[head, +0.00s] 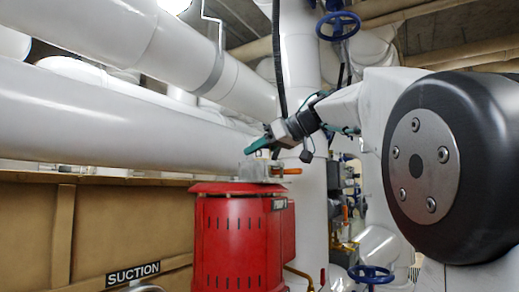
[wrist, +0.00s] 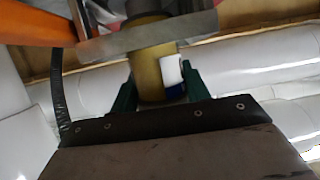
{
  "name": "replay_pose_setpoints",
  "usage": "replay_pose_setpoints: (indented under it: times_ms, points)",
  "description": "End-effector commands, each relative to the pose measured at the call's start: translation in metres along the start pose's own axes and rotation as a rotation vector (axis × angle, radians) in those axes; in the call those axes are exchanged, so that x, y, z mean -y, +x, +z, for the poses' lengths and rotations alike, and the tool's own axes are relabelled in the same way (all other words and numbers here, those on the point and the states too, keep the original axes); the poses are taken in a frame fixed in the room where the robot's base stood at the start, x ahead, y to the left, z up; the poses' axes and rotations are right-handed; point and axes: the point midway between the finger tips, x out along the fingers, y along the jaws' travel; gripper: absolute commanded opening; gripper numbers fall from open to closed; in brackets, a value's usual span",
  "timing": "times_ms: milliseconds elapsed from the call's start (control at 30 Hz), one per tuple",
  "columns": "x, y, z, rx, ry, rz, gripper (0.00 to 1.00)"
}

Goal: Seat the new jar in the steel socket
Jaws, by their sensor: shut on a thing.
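In the wrist view my gripper (wrist: 158,82) has its green fingers shut on a yellowish jar (wrist: 148,68), with a white and blue patch on its right side. The far end of the jar reaches a grey steel plate (wrist: 150,36), which looks like part of the steel socket. I cannot tell whether the jar is inside it or only behind its edge. In the head view my gripper (head: 262,146) is just above the steel socket (head: 258,170) on top of the red housing (head: 240,235). The jar cannot be made out there.
An orange handle (head: 288,171) sticks out right of the socket; an orange part also fills the upper left of the wrist view (wrist: 45,22). Large white pipes (head: 120,115) run behind on the left. A blue valve wheel (head: 371,274) is low on the right.

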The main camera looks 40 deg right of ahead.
Motion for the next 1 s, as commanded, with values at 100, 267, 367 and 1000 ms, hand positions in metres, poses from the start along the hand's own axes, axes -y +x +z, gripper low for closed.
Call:
replay_pose_setpoints:
  times_ms: [100, 267, 367, 1000]
  points:
    - [0.0002, -0.0002, -0.0002, -0.001, 0.0, 0.0, 0.14]
    - [0.0002, -0.0002, -0.0003, -0.001, -0.001, 0.0, 0.14]
    - [0.0002, -0.0002, -0.0003, -0.001, -0.001, 0.0, 0.49]
    - [0.0001, 0.0, 0.0, 0.0, 0.0, 0.0, 0.94]
